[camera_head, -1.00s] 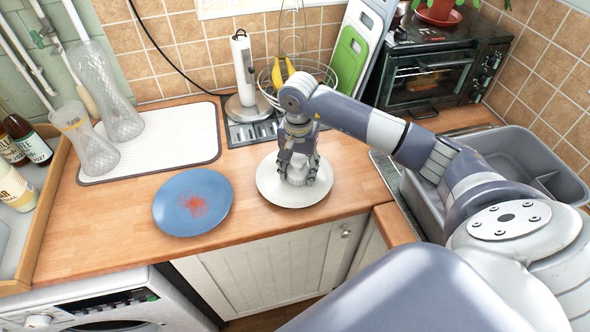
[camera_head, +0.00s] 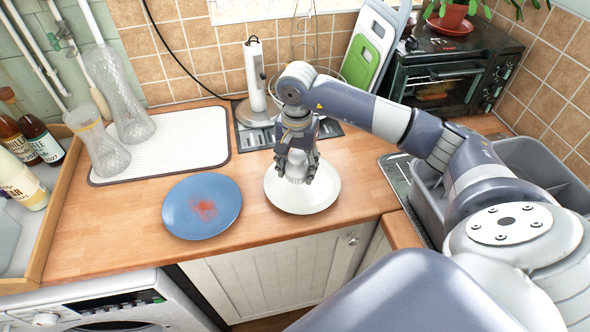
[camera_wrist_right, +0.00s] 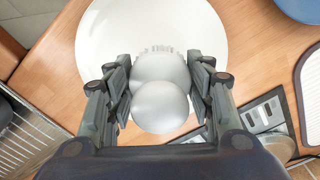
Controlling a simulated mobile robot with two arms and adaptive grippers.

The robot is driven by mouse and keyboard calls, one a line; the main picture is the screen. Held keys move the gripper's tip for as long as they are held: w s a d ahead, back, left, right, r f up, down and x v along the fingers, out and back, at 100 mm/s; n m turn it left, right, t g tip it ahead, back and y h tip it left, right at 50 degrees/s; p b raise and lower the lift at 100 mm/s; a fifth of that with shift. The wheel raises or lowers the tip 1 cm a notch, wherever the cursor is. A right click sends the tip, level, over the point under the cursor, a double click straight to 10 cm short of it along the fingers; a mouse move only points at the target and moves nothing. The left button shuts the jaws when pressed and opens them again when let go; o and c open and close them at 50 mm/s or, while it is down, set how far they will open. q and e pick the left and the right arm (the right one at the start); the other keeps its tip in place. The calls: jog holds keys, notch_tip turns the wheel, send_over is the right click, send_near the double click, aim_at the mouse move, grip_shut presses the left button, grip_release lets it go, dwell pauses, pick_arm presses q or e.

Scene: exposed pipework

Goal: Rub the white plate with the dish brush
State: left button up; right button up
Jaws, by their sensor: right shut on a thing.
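The white plate (camera_head: 318,196) lies on the wooden counter near its front edge, right of a blue plate. My right gripper (camera_head: 297,166) is over the left part of the white plate. It is shut on the dish brush, whose round white knob (camera_wrist_right: 160,106) sits between the fingers in the right wrist view. The brush's ribbed lower edge shows above the knob, over the white plate (camera_wrist_right: 118,40). Whether the bristles touch the plate is hidden by the brush itself. My left gripper is not in view.
The blue plate (camera_head: 202,207) with a red smear lies to the left. A white drying mat (camera_head: 176,138) with glass vases, a paper towel holder (camera_head: 255,75) and a wire basket stand behind. A grey basin (camera_head: 548,165) is at the right.

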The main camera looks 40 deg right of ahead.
aim_at(296, 154)
jog(key=shift+r, duration=0.6)
jog(key=shift+w+r+p, duration=0.1)
jog(key=shift+r+p, duration=0.25)
jog(key=shift+a+r+p, duration=0.1)
jog(key=shift+r+p, duration=0.3)
jog(key=shift+r, duration=0.6)
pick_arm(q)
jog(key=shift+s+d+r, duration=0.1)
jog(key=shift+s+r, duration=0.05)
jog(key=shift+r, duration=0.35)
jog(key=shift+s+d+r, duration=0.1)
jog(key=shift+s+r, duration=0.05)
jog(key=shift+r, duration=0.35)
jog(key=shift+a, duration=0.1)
